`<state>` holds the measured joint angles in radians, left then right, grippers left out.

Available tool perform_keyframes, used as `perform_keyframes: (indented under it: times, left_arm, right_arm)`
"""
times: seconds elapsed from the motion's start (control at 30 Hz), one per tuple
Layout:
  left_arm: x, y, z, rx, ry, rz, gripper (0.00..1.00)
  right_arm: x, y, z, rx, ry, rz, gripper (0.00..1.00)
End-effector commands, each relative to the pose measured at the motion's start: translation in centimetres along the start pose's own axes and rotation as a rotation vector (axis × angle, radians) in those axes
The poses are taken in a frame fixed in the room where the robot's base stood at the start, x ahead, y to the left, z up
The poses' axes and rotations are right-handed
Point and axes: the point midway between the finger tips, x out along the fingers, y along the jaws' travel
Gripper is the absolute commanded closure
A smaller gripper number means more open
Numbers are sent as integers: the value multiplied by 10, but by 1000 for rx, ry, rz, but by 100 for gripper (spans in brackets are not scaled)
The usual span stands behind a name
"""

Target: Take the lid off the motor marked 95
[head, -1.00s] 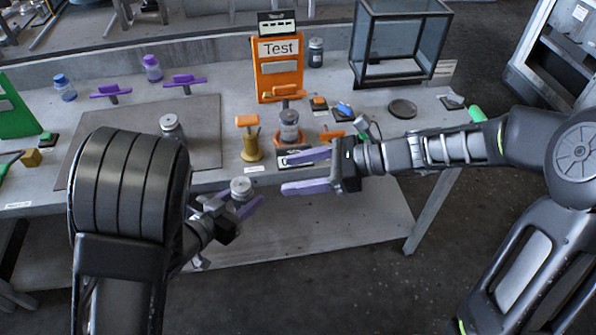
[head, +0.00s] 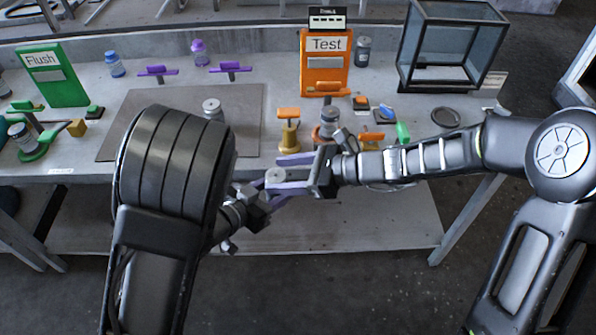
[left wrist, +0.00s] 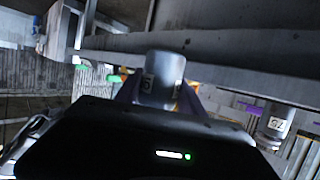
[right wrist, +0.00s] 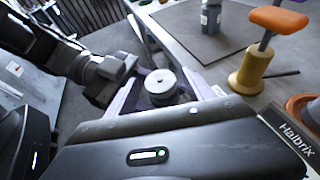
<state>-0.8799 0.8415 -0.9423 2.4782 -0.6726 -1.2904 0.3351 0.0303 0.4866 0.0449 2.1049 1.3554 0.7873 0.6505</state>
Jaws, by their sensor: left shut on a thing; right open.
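My left gripper (head: 266,192) is shut on a grey cylindrical motor (left wrist: 163,75), held upright in the air in front of the bench. A dark mark shows on the motor's side in the left wrist view, but I cannot read it surely.
Another motor (head: 212,108) stands on the grey mat (head: 125,140). One sits in the orange fixture (head: 329,118) near the Test sign (head: 325,75), beside a yellow-based orange-topped post (head: 289,132). A glass case (head: 448,50) stands at the back right. The Flush sign (head: 50,75) is at left.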

Motion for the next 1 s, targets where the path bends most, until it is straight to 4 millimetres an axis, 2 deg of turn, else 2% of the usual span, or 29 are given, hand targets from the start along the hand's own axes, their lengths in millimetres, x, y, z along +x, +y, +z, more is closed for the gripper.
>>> perform_keyframes:
  times: [0.33,1.0]
  left_arm:
    - [0,0,-1,0,3,0,100]
    - [0,0,-1,0,3,0,100]
  right_arm:
    - [3,0,0,1,0,0,40]
    - [3,0,0,1,0,0,95]
